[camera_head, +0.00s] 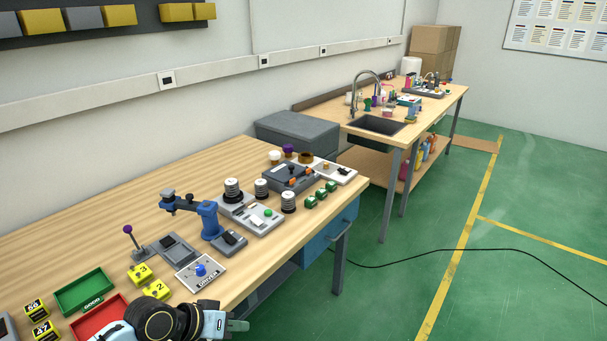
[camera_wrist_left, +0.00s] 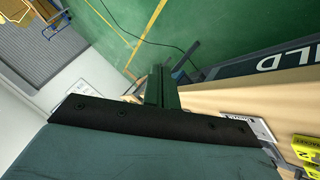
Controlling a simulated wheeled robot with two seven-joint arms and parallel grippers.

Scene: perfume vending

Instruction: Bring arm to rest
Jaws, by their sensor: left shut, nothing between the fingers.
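My left gripper (camera_head: 238,325) is low in the head view, at the front edge of the near workbench (camera_head: 110,220). Its fingers point right, past the bench edge and over the green floor. It is shut and holds nothing. In the left wrist view its closed dark green fingers (camera_wrist_left: 161,88) stick out from the black gripper body, with the bench top to their right. My right gripper is not in view.
Beside the left arm are a red tray (camera_head: 100,318), a green tray (camera_head: 85,292) and yellow numbered blocks (camera_head: 140,273). A driver plate (camera_head: 201,271) and a blue device (camera_head: 209,220) stand farther back. The floor (camera_head: 400,270) right of the bench is open, with a black cable across it.

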